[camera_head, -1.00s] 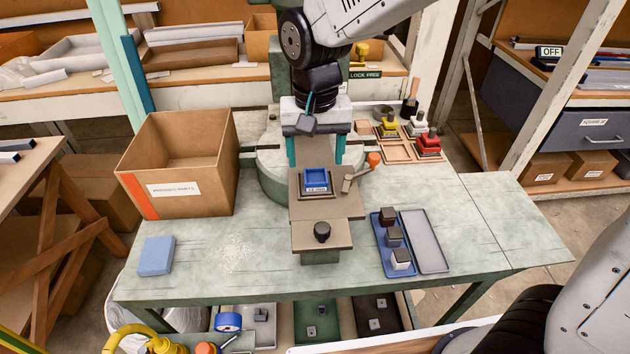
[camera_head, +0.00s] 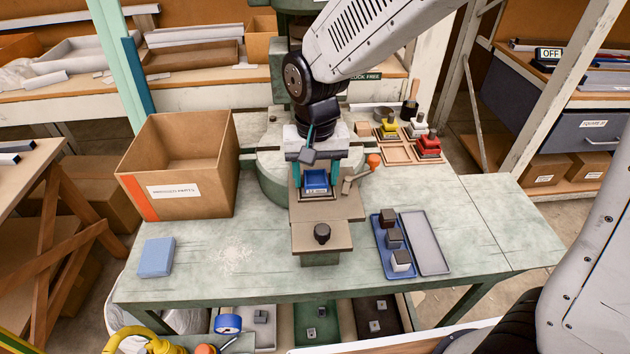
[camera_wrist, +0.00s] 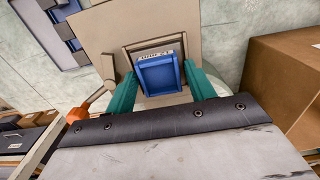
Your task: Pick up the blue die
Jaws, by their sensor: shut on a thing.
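The blue die (camera_head: 316,179) is a square blue block with a raised rim and a pale label on its front edge. It sits in the square frame on the brown plate (camera_head: 322,236) of the press. In the wrist view the die (camera_wrist: 160,76) lies between the two teal fingers of my gripper (camera_wrist: 163,84). My gripper (camera_head: 317,178) is down around the die from above and shut on its sides. The die looks level and still within its frame.
An orange-knobbed lever (camera_head: 374,161) stands close at the right of the die. A cardboard box (camera_head: 178,193) is on the left of the table. A blue tray (camera_head: 385,226) with dark blocks and an empty grey tray (camera_head: 428,250) lie at the right. Colored dies stand behind them.

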